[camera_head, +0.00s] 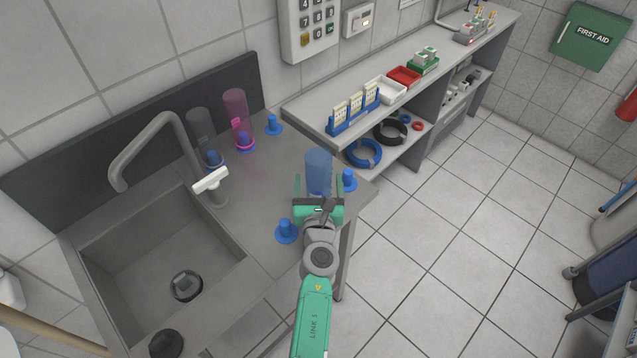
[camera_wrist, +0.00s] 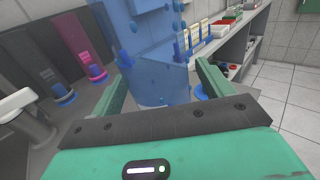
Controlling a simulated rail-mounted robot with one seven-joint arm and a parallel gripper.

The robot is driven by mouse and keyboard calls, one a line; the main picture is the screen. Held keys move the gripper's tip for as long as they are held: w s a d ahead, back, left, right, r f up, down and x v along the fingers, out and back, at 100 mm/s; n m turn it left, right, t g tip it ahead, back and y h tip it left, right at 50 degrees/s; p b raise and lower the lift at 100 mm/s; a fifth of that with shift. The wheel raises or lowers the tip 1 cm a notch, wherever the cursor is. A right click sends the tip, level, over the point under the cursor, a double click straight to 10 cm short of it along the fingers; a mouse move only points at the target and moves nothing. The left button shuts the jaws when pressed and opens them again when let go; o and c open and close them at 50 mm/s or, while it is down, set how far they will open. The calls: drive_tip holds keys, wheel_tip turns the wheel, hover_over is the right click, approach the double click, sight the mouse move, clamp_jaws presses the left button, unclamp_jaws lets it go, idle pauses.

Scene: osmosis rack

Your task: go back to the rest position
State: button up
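My gripper (camera_head: 318,184) is over the right part of the sink counter. Its two green fingers are spread, with a blue see-through cylinder (camera_head: 319,165) upright between them. In the wrist view, the cylinder (camera_wrist: 160,85) stands just beyond the palm, and gaps show between it and both fingers. My gripper's open fingers also show in the wrist view (camera_wrist: 165,88). The cylinder's foot is partly hidden by the gripper in the head view. I cannot tell whether it stands around a peg.
Blue pegs (camera_head: 272,126) stand on the counter, one (camera_head: 286,231) left of my wrist and one (camera_head: 348,180) right of the gripper. Pink (camera_head: 236,112) and grey (camera_head: 199,125) cylinders stand at the back beside the tap (camera_head: 150,140). A shelf (camera_head: 300,112) runs along the wall.

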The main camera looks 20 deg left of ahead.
drive_tip(key=o, duration=0.5)
drive_tip(key=shift+c, duration=0.2)
drive_tip(key=shift+s+d+r+p, duration=0.1)
drive_tip(key=shift+s+d+p, duration=0.1)
drive_tip(key=shift+s+p, duration=0.2)
drive_tip(key=shift+p+v, duration=1.8)
drive_tip(key=shift+v, duration=2.75)
